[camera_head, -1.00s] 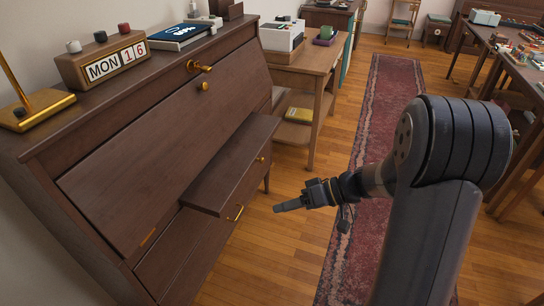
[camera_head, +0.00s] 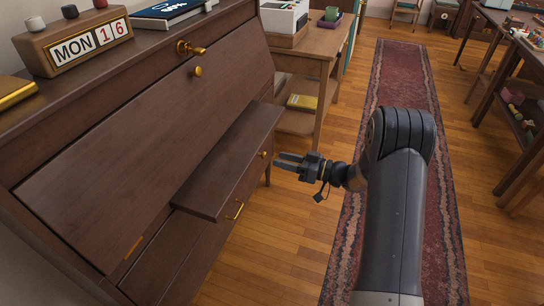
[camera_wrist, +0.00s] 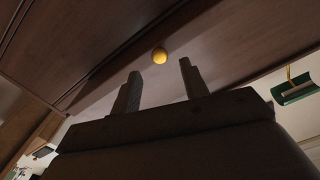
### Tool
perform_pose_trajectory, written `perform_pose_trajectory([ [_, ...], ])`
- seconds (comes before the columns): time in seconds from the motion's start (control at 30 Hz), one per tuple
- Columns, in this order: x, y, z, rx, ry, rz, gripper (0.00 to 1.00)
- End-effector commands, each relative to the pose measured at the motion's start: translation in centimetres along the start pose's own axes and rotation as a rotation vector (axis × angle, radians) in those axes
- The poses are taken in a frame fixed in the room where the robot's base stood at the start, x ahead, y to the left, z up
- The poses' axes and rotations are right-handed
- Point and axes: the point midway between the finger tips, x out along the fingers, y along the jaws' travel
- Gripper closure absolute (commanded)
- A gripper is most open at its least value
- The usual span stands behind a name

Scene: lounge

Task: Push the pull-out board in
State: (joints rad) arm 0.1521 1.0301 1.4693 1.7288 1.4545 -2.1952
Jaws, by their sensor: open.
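The pull-out board (camera_head: 228,162) is a dark brown wooden slab sticking out of the front of the brown desk (camera_head: 110,170), below its slanted lid. A small brass knob (camera_head: 263,154) sits on the board's front face, toward its far end. My gripper (camera_head: 279,160) is open and empty just right of the knob, its fingers pointing at the board's front. In the wrist view, the knob (camera_wrist: 160,56) shows ahead, between and beyond the two fingertips. A gap seems to remain between fingers and board; contact is not visible.
A drawer with a brass handle (camera_head: 236,210) is below the board. The slanted lid (camera_head: 140,150) with brass knobs is above it. A wooden side table (camera_head: 305,62) stands beyond the desk. A red rug (camera_head: 400,80) and open wooden floor lie to the right.

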Motion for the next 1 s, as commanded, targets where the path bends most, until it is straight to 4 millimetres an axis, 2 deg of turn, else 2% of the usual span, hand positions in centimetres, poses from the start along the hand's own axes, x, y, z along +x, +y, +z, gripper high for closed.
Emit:
perform_pose_trajectory([
  [0.1, 2.1, -0.1, 0.0, 0.000, -0.002, -0.003, 0.57],
  [0.23, 3.6, 0.0, 0.0, 0.000, -0.002, -0.001, 0.57],
  [0.4, 4.3, 0.0, 0.0, 0.000, -0.001, 0.000, 0.57],
  [0.63, 4.4, 0.0, 0.0, 0.001, -0.001, 0.001, 0.57],
  [1.0, 4.4, 0.0, 0.0, 0.001, -0.001, 0.001, 0.87],
])
